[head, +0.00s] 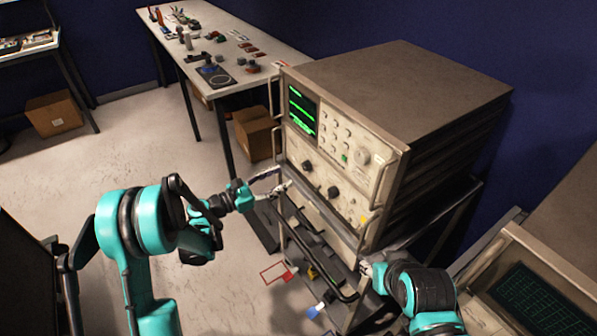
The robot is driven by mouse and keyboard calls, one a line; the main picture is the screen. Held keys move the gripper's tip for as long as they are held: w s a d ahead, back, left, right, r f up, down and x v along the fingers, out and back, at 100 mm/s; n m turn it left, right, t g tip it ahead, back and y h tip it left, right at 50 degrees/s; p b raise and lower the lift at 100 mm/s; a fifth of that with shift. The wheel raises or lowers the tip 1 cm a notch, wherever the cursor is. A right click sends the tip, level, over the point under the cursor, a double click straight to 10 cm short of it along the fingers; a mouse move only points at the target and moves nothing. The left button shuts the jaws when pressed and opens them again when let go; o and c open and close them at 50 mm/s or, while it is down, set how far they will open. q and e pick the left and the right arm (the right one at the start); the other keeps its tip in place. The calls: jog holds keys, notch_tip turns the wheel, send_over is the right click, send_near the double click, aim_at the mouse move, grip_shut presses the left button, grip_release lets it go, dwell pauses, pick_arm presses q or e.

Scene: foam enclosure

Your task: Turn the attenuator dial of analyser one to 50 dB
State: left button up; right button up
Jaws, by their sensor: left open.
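A beige rack analyser (405,85) stands at centre right, with a lit green-trace screen (302,110) at its upper left. Its lower panel has two dark knobs, a left one (307,165) and a right one (333,192). A large pale knob (362,157) sits on the upper panel. I cannot read any dial marking, nor tell which knob is the attenuator. My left gripper (282,188) is open, below and left of the dark knobs and apart from them. My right gripper (368,268) is low by the analyser's right front edge; its fingers are too small to judge.
A second instrument with a green-grid screen (541,300) stands at lower right. The analyser's cart has a dark rail (310,255) below the front panel. A white bench (225,45) with small parts stands behind, cardboard boxes (255,133) beneath. The floor at left is open.

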aim_at(304, 167)
pick_arm(q)
jog(key=b+x, duration=0.1)
jog(key=x, duration=0.5)
jog(key=shift+d+f+b, duration=0.1)
jog(key=shift+d+b, duration=0.05)
jog(key=shift+b, duration=0.25)
jog(key=shift+w+d, duration=0.4)
jog(key=shift+d, duration=0.1)
grip_shut()
